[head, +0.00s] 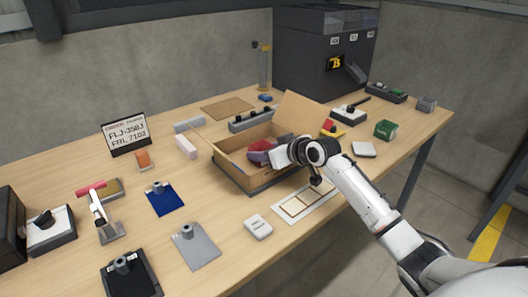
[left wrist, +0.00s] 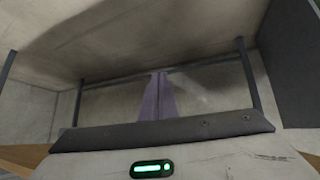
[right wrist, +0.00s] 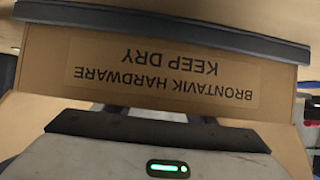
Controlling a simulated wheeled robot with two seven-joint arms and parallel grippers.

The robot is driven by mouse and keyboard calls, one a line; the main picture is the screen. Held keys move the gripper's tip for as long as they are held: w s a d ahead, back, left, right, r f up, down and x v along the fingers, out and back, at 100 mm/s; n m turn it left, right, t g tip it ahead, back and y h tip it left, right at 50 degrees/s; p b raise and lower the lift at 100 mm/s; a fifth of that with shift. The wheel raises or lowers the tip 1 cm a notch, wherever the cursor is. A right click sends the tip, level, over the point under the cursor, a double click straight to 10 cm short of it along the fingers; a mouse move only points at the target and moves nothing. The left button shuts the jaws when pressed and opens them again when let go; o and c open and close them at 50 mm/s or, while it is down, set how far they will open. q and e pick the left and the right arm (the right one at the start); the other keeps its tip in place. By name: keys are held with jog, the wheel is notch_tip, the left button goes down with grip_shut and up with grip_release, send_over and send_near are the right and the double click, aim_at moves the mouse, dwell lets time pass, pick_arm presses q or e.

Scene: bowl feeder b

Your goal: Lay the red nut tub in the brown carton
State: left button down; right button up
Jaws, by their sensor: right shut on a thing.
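The brown carton (head: 228,167) stands open on the table with its flaps spread. The red nut tub (head: 257,146) shows as a dark red shape inside the carton's opening, partly hidden by my gripper. My right gripper (head: 262,156) reaches into the opening from the right and is shut on the tub. I cannot tell whether the tub touches the carton floor. In the right wrist view the carton wall (right wrist: 165,70) with its upside-down label fills the picture, and the tub is hidden. My left gripper (left wrist: 158,97) shows only in its own wrist view, fingers together and empty, facing a bare wall.
A white card strip (head: 305,203) and a small white box (head: 258,227) lie in front of the carton. A dark switch block (head: 250,121) stands behind it. A green bin (head: 385,130) and a white pad (head: 363,149) are at the right. Blue and grey plates lie at the left.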

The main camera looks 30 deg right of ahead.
jog(key=o, duration=1)
jog(key=shift+o, duration=0.2)
jog(key=shift+r, duration=0.1)
jog(key=v, duration=1.1)
jog(key=shift+s+r+p, duration=0.2)
jog(key=shift+s+p, duration=0.15)
jog(key=shift+s, duration=0.05)
